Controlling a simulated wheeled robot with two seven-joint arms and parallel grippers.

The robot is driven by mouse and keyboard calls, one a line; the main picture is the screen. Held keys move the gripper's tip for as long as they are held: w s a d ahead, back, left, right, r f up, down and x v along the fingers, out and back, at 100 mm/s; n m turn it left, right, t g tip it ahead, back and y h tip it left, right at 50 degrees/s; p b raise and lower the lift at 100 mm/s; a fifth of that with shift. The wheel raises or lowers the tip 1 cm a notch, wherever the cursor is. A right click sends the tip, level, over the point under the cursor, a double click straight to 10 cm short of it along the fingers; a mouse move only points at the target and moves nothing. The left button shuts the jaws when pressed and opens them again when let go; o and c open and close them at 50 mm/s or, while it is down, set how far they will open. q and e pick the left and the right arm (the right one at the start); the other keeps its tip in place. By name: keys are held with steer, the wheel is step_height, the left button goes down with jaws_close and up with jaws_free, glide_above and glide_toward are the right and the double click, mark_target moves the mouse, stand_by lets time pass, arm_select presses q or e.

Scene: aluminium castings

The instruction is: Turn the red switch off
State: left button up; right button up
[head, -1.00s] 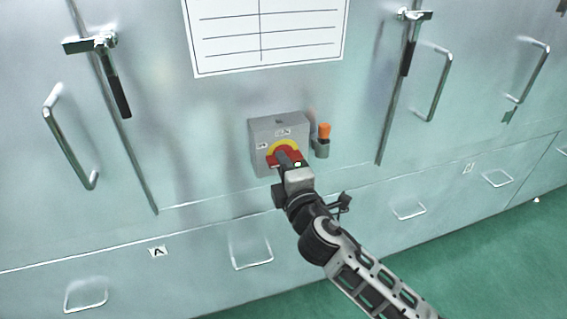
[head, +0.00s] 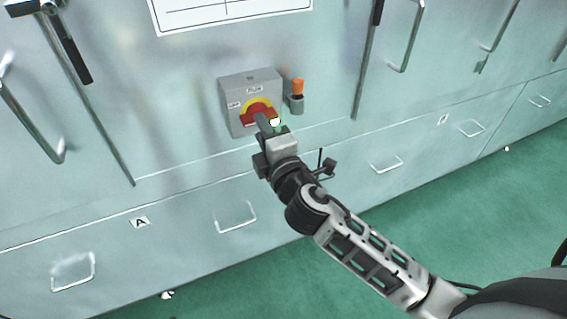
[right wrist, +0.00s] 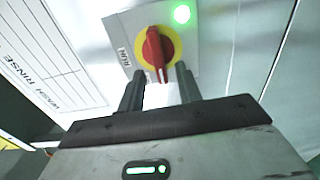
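The red switch (head: 258,108) is a rotary knob on a yellow disc, on the front of a grey box (head: 236,95) fixed to the metal cabinet. In the right wrist view the red switch (right wrist: 154,46) has its handle pointing down toward my gripper. My right gripper (head: 267,125) is just below and in front of the knob. In the right wrist view my right gripper (right wrist: 159,72) is open, its fingers either side of the handle's lower end with gaps; I cannot tell about contact. A green lamp (right wrist: 182,14) glows on the box. My left gripper is not in view.
An orange-topped fitting (head: 297,92) sticks out right of the box. Door handles (head: 408,38) and drawer pulls (head: 236,218) project from the cabinet. A white chart (head: 230,12) hangs above. The green floor (head: 450,215) in front is clear.

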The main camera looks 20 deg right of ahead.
steer(key=s+b, duration=0.2)
steer(key=s, duration=1.1)
steer(key=shift+d+b, duration=0.25)
steer(key=shift+b, duration=0.1)
steer(key=shift+w, duration=0.1)
steer(key=s+f+m+g+y, duration=0.1)
steer(key=s+f+m+g, duration=0.3)
steer(key=f+m, duration=0.4)
steer(key=s+f+m+g+y, duration=0.1)
steer(key=s+f+m+g, duration=0.2)
steer(key=f+m, duration=0.5)
step_height(320, 180, down, 7)
steer(key=shift+s+a+f+g, duration=0.2)
steer(key=shift+s+g, duration=0.2)
steer(key=shift+s, duration=0.15)
steer(key=shift+r, duration=0.1)
